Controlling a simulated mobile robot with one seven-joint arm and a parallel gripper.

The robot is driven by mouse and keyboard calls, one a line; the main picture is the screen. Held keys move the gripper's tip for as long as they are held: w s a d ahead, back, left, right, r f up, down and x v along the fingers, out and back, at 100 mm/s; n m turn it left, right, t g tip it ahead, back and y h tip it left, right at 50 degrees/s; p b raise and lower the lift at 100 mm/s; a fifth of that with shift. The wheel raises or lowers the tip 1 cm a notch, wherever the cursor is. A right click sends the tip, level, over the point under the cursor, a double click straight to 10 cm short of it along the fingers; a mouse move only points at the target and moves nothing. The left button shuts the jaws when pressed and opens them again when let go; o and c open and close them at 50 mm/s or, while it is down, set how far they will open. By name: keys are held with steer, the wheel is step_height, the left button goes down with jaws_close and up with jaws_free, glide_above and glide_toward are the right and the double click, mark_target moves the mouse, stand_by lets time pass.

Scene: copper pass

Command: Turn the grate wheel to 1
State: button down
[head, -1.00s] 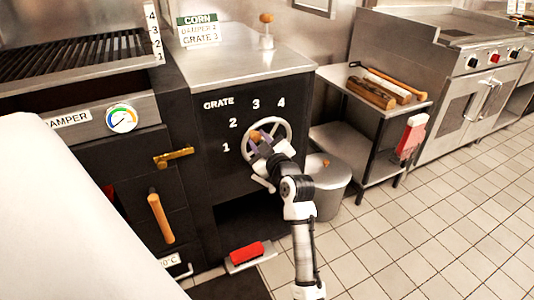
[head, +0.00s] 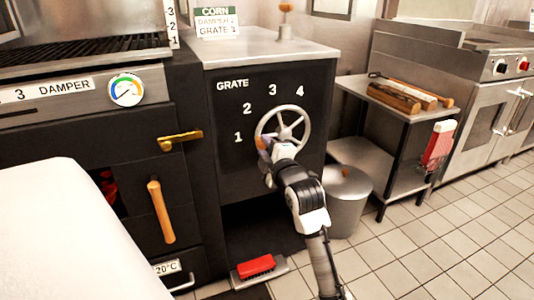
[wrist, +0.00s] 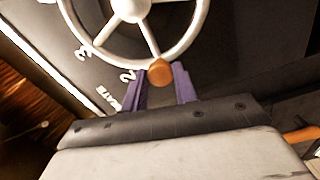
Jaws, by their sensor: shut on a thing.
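The grate wheel (head: 305,127) is a pale spoked ring on the black front panel (head: 232,175), with the numbers 1 to 4 in an arc at its left and top. Its orange knob (wrist: 160,72) sits between the purple fingers of my gripper (wrist: 159,87), which are shut on it. In the head view my gripper (head: 265,148) is at the wheel's left side, roughly level with or slightly below the number 1 (head: 238,137). My fingers and wrist partly cover the knob and the wheel's lower left there.
A metal bin (head: 347,200) stands close right of my arm, beside a shelf cart (head: 365,155) with wood on top. Tiled floor at right is clear.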

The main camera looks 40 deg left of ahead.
steer(key=shift+f+n, duration=0.3)
steer(key=shift+f, duration=0.05)
stand_by(0.3)
steer(key=c, duration=1.1)
jaws_free()
step_height(320, 180, up, 20)
steer(key=p, duration=0.4)
